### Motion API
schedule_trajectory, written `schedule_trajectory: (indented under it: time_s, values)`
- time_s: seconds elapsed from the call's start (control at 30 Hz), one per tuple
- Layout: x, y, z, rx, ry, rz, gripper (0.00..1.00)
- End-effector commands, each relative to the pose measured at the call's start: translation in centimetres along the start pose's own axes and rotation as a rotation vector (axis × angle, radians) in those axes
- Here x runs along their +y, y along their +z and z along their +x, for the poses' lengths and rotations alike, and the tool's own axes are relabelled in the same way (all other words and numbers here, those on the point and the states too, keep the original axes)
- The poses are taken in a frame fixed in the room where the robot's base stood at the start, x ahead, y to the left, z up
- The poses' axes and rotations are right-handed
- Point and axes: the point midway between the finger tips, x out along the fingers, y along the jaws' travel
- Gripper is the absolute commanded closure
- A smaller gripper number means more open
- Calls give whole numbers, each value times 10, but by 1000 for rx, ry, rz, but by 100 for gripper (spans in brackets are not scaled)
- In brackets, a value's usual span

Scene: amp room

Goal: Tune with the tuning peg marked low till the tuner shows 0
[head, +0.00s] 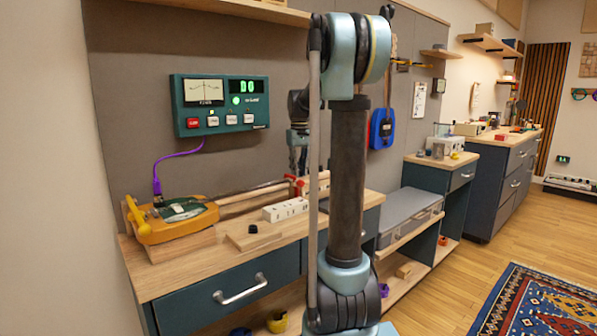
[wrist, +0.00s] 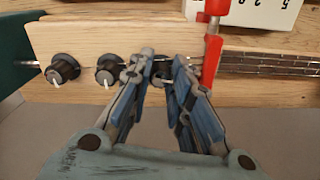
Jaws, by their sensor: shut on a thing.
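The tuner (head: 220,104) is a dark green box on the wall, with a white needle dial and lit green characters that look like "D0". The needle is near the middle and a green light glows below the characters. In the wrist view a pale wooden headstock (wrist: 90,40) carries black tuning pegs with white pointer lines. Two pegs, the left one (wrist: 62,69) and the middle one (wrist: 110,70), stand clear. My gripper (wrist: 163,62) is shut on a third peg (wrist: 161,72), mostly hidden by the fingers. I cannot read any peg marking. My arm partly hides the gripper in the head view.
A red clamp (wrist: 212,42) stands just right of my gripper, close to the fingers. A white numbered block (head: 285,210) lies on the wooden bench (head: 185,268). A yellow-and-green device (head: 172,218) sits at the left, with a purple cable (head: 180,154) to the tuner.

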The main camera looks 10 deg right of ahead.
Motion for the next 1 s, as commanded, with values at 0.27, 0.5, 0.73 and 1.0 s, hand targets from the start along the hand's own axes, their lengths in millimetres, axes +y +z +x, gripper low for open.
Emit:
schedule_trajectory:
  time_s: [0.27,0.5,0.73,1.0]
  values:
    - [1,-4,-2,7,2,-26,100]
    - [1,-4,-2,7,2,-26,100]
    - [1,-2,-1,5,2,-25,60]
    - [0,-1,-2,3,1,-25,60]
